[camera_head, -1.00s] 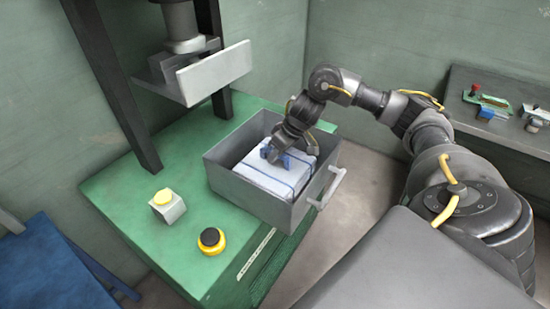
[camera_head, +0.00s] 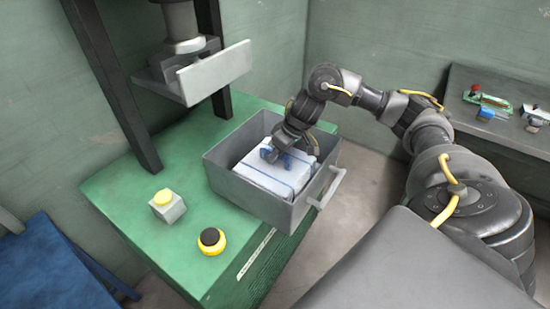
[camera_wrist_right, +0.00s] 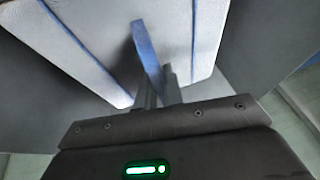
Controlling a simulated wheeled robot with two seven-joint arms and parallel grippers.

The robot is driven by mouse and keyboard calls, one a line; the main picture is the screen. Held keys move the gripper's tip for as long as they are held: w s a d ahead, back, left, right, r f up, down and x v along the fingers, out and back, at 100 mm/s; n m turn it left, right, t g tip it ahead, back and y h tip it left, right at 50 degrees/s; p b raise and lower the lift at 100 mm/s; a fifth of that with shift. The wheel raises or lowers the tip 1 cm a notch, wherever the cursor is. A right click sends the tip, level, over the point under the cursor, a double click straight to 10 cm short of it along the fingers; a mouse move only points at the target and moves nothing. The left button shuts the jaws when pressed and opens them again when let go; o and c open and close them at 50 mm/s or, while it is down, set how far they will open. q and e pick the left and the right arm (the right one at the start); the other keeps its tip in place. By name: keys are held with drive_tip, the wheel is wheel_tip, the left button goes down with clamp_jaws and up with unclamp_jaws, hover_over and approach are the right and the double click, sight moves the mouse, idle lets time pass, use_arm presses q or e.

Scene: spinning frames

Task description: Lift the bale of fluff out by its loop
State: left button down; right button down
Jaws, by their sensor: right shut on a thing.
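The white bale of fluff (camera_head: 262,180) with blue straps sits inside the grey metal box (camera_head: 245,198). Its blue loop (camera_head: 268,154) stands up from the top. My right gripper (camera_head: 279,151) reaches down into the box from above and is shut on the loop. The right wrist view shows the blue loop (camera_wrist_right: 147,50) running between the two fingers (camera_wrist_right: 158,88), with the white bale (camera_wrist_right: 100,35) close behind. The fingertips are partly hidden in the head view. My left gripper is not in view.
The box has a handle (camera_head: 328,189) on its right side and stands on a green bench (camera_head: 140,200). A grey press plate (camera_head: 214,74) hangs behind it. A yellow button (camera_head: 162,197) and a black-and-yellow knob (camera_head: 211,240) are at the front. A shelf with small items is at right.

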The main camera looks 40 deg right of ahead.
drive_tip(key=shift+w+r, duration=0.1)
wheel_tip(320, 180, up, 10)
drive_tip(key=p, duration=0.2)
drive_tip(key=shift+p, duration=0.3)
